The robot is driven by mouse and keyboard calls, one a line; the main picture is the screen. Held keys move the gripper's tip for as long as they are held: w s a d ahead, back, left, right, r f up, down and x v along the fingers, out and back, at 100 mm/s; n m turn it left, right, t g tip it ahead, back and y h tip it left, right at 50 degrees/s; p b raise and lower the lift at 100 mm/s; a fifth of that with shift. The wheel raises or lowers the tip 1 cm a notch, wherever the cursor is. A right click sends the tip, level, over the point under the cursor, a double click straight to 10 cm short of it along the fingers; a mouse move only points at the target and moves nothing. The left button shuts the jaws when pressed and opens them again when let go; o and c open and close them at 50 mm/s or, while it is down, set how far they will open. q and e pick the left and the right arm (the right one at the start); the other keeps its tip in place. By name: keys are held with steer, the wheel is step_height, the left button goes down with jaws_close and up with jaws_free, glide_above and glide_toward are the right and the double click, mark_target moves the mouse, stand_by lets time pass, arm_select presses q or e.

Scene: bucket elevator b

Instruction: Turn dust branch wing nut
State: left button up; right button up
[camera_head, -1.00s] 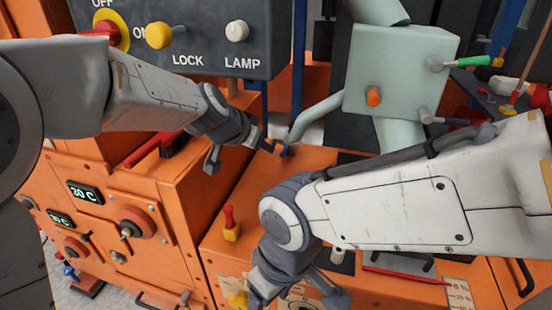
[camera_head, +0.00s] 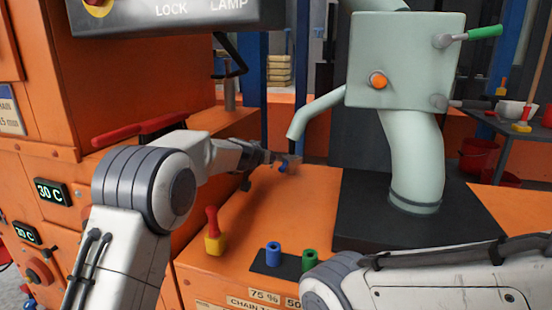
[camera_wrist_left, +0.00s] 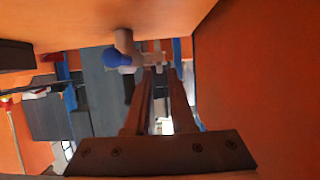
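A pale green housing (camera_head: 405,60) with a bent branch pipe (camera_head: 318,110) stands behind the orange deck. Just below the pipe's open end is a small blue part (camera_head: 284,167), and I cannot tell if it is the wing nut. My left gripper (camera_head: 268,158) is level with the deck top beside this part. In the left wrist view, a blue rounded knob (camera_wrist_left: 117,59) on a tan stub sits just beyond and left of my fingertips (camera_wrist_left: 159,72). The fingers stand apart with a gap between them and nothing visibly held. My right gripper is out of view; only its arm shows at lower right.
A red-and-yellow handle (camera_head: 214,232) stands on the orange deck (camera_head: 265,208). A blue cylinder (camera_head: 273,254) and a green cylinder (camera_head: 309,260) stand nearby. An orange wall rises left of my left arm. A table with bowls (camera_head: 515,108) is at far right.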

arm_select(q)
steer(key=p+x, duration=0.4)
steer(key=x, duration=0.2)
steer(key=shift+r+p, duration=0.15)
steer(key=shift+p, duration=0.15)
steer(key=shift+w+d+f+p, duration=0.25)
steer(key=shift+w+f+p, duration=0.25)
steer(key=shift+w, duration=0.05)
jaws_close()
